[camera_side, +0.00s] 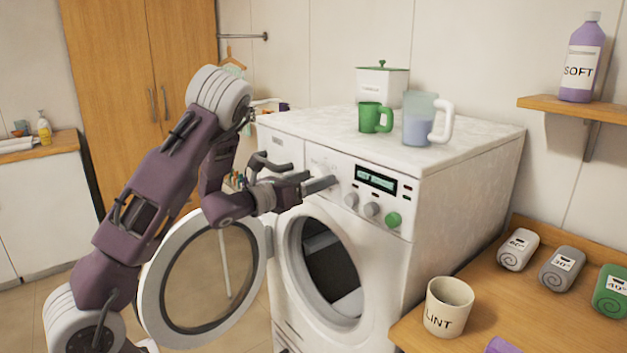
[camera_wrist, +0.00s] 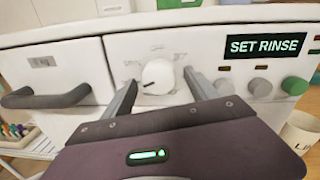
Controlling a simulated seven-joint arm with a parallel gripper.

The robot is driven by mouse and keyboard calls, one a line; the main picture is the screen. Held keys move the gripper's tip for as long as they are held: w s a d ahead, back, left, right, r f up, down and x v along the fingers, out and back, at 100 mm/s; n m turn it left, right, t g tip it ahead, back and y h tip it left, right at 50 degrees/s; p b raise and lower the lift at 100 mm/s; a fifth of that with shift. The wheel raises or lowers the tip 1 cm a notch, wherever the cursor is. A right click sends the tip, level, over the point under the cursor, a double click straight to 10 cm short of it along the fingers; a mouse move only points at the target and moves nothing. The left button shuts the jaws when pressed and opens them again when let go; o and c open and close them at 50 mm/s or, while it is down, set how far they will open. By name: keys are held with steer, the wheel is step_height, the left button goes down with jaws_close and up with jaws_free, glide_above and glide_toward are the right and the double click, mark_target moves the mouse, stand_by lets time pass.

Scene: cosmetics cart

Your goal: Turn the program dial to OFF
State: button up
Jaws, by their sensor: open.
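The program dial (camera_wrist: 158,76) is a round white knob on the washing machine's front panel, seen in the wrist view. Its dark pointer line points left and slightly down. Pale marks surround it, too faint to read. My gripper (camera_wrist: 161,79) is open, with one finger on each side of the dial. No finger clearly touches the dial. In the side view my gripper (camera_side: 318,184) is at the panel, left of the display, and largely covers the dial there. The display (camera_side: 376,179) is lit and reads SET RINSE in the wrist view.
Two grey knobs and a green knob (camera_side: 393,220) sit below the display. A drawer handle (camera_wrist: 48,98) is left of the dial. The round door (camera_side: 205,275) hangs open below my arm. A green mug (camera_side: 370,117) and a jug (camera_side: 419,120) stand on top.

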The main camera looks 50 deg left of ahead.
steer(key=shift+w, duration=0.15)
steer(key=c, duration=1.4)
steer(key=shift+o, duration=0.2)
